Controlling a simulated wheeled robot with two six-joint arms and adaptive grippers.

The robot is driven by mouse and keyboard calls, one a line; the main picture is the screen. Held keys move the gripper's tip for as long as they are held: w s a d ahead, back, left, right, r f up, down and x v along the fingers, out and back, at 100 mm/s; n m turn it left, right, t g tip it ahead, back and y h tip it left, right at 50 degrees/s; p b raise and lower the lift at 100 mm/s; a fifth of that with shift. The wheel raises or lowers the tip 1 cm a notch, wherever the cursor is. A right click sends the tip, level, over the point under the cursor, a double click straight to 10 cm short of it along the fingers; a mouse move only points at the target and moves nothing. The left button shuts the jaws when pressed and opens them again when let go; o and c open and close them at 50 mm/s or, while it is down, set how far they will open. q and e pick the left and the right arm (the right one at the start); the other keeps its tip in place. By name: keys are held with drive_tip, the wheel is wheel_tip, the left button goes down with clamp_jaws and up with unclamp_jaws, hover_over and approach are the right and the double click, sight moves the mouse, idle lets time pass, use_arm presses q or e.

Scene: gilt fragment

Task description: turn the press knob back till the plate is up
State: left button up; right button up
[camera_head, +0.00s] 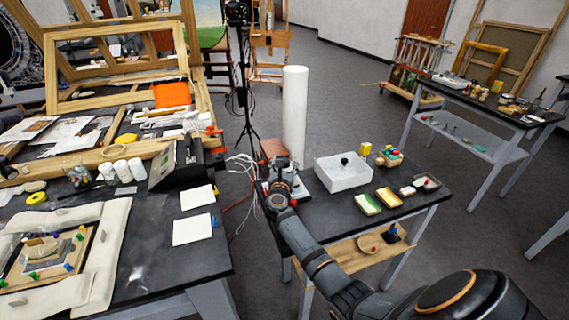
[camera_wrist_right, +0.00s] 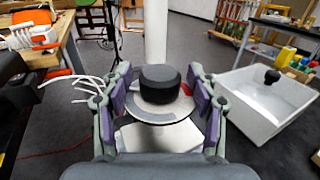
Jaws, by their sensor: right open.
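The press knob (camera_wrist_right: 160,85) is a thick black cylinder in the right wrist view. It stands above a round dial (camera_wrist_right: 165,112) with grey and red arcs. A pale flat metal surface (camera_wrist_right: 155,138) lies below the dial; I cannot tell whether it is the plate or the base, or how high the plate stands. My right gripper (camera_wrist_right: 157,92) is open, its purple-padded fingers on either side of the knob with small gaps showing. In the head view my right gripper (camera_head: 282,170) and wrist hide most of the press. My left gripper is not in view.
A tall white cylinder (camera_head: 294,105) rises behind. White cables (camera_head: 243,168) hang at the left.

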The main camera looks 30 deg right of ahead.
drive_tip(key=c, duration=1.2)
drive_tip(key=shift+y, duration=0.3)
